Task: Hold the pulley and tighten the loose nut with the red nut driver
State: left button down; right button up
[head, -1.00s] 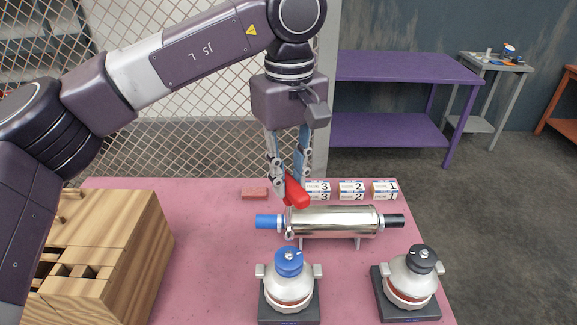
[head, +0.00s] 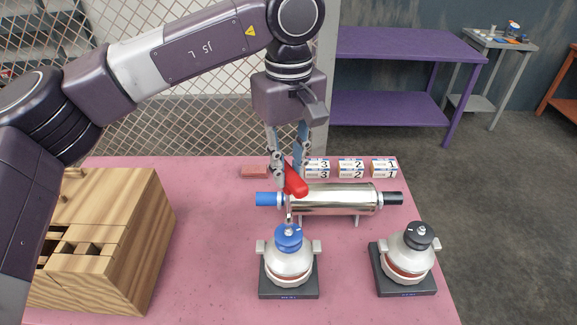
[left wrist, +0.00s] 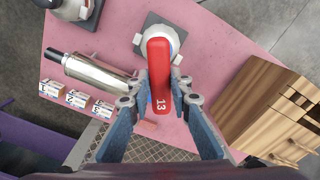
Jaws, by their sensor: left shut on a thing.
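My left gripper (head: 287,172) is shut on the red nut driver (head: 295,181), holding it by its handle. The left wrist view shows the handle (left wrist: 159,85) marked 13, between my fingers. The thin shaft points down to the top of the blue pulley (head: 288,238), which sits on a grey pump body on a dark base. I cannot tell whether the tip touches a nut there; the nut is too small to make out. In the left wrist view the handle hides most of that pulley. A black pulley (head: 420,236) tops a second pump at right. My right gripper is out of view.
A shiny metal cylinder (head: 335,199) with blue and black ends lies behind the pumps. Numbered boxes (head: 350,168) and a red block (head: 254,171) stand along the pink table's back. A wooden block holder (head: 110,225) stands at left. The pink front middle (head: 210,270) is clear.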

aim_at(286, 170)
pick_arm(q)
jog(key=shift+r+p, duration=0.3)
jog(key=shift+r, duration=0.3)
notch_tip(286, 170, up, 7)
jog(key=p, duration=0.4)
jog(key=shift+f+p, duration=0.1)
jog(key=shift+p, duration=0.3)
jog(key=shift+f, duration=0.1)
jog(key=shift+a+f, duration=0.2)
jog(key=shift+f, duration=0.05)
jog(key=s+a+f+m+b, duration=0.3)
jog(key=s+a+f, duration=0.3)
jog(key=a+f, duration=0.3)
jog(key=s+a+f+m+b, duration=0.3)
jog(key=s+a+f+b, duration=0.3)
jog(key=f, duration=0.9)
jog(key=a, duration=0.3)
jog(key=shift+a+f+b, duration=0.3)
jog(key=shift+a+f, duration=0.05)
